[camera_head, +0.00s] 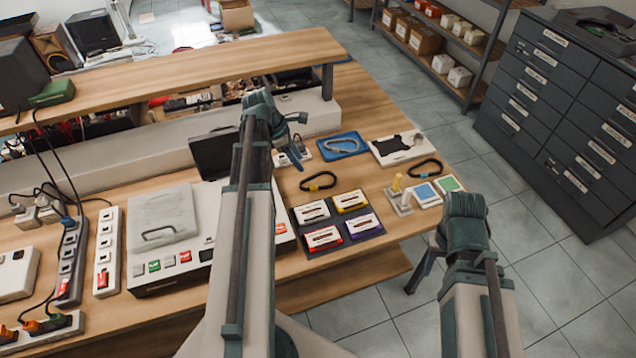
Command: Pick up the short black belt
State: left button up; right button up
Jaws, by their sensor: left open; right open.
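Two small black looped belts lie on the wooden worktop. One belt (318,181), with a small yellow mark, lies behind the cassettes. The other belt (425,168) lies further right, near the table's right edge. They look close in size, and I cannot tell surely which is the short one. My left gripper (293,155) is open and empty, pointing down above the table, behind and left of the first belt. My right gripper (420,272) is open, beyond the table's right edge over the floor and apart from both belts; my forearm partly hides it.
Several cassettes (323,238) lie on a dark mat in front of the first belt. A blue tray (342,145) with a grey loop and a white board (397,147) lie behind. Small coloured pads (425,194) sit near the right edge. A raised shelf (200,70) spans the back.

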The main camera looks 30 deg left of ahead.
pick_arm(q)
jog(key=b, duration=0.7)
send_near(316, 187)
jog(key=shift+x, duration=1.05)
jog(key=shift+w+d+f+b, duration=0.3)
jog(key=shift+f+b, duration=0.1)
jog(key=shift+b, duration=0.15)
jog(key=b+x, duration=0.4)
jog(key=shift+s+a+f, duration=0.15)
jog(key=shift+f, duration=0.05)
jog(key=shift+w+f+b, duration=0.2)
jog(key=shift+f+b, duration=0.25)
jog(key=shift+b, duration=0.05)
jog(key=shift+r, duration=0.1)
grip_shut()
